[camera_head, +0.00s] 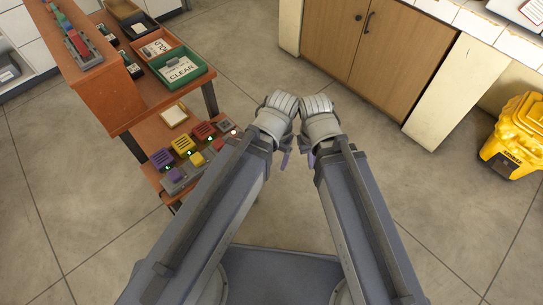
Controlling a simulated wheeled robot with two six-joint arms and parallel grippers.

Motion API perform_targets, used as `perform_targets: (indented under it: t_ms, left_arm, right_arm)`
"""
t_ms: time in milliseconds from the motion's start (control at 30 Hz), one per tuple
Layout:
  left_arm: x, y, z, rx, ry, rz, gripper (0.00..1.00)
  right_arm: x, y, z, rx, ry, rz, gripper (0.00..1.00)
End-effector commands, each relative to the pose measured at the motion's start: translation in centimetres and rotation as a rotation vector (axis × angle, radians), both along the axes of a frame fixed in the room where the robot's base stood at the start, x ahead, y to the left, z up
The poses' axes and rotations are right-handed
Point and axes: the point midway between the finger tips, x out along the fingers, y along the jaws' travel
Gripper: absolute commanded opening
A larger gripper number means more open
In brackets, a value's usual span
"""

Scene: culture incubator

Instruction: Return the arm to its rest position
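Both of my arms reach forward side by side from the bottom of the head view, over bare floor. My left gripper (285,157) is at the end of the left arm, its fingers mostly hidden under the wrist. My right gripper (309,157) is close beside it, also mostly hidden under its wrist. Only small purple-grey finger parts show on each. I see nothing held in either, but I cannot tell whether they are open or shut. The two wrists are almost touching.
A wooden cabinet (375,45) is ahead. A yellow bin (517,135) stands right. The tiled floor (430,205) between is clear.

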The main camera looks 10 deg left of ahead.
Motion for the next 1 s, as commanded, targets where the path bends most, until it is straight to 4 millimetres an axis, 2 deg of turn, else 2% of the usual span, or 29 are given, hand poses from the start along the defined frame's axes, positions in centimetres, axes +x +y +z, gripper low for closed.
perform_targets:
  t_ms: [200, 367, 467, 800, 900, 1000]
  left_arm:
    - [0.1, 0.1, 0.2, 0.001, -0.003, 0.004, 0.83]
    - [0.1, 0.1, 1.9, 0.001, -0.004, 0.005, 0.83]
    - [0.1, 0.1, 4.0, 0.002, -0.004, 0.006, 0.83]
    - [0.1, 0.1, 13.9, 0.002, -0.005, 0.006, 0.83]
    - [0.1, 0.1, 15.4, 0.002, -0.005, 0.006, 0.83]
    - [0.1, 0.1, 15.7, 0.002, -0.005, 0.006, 0.83]
  right_arm:
    - [0.0, 0.0, 0.2, 0.000, 0.000, 0.000, 0.00]
    - [0.0, 0.0, 1.9, 0.000, 0.000, 0.000, 0.00]
    - [0.0, 0.0, 4.0, 0.000, 0.000, 0.000, 0.00]
    - [0.0, 0.0, 13.9, 0.000, 0.000, -0.001, 0.00]
    - [0.0, 0.0, 15.4, 0.000, 0.000, -0.001, 0.00]
    - [0.0, 0.0, 15.7, 0.000, 0.000, -0.001, 0.00]
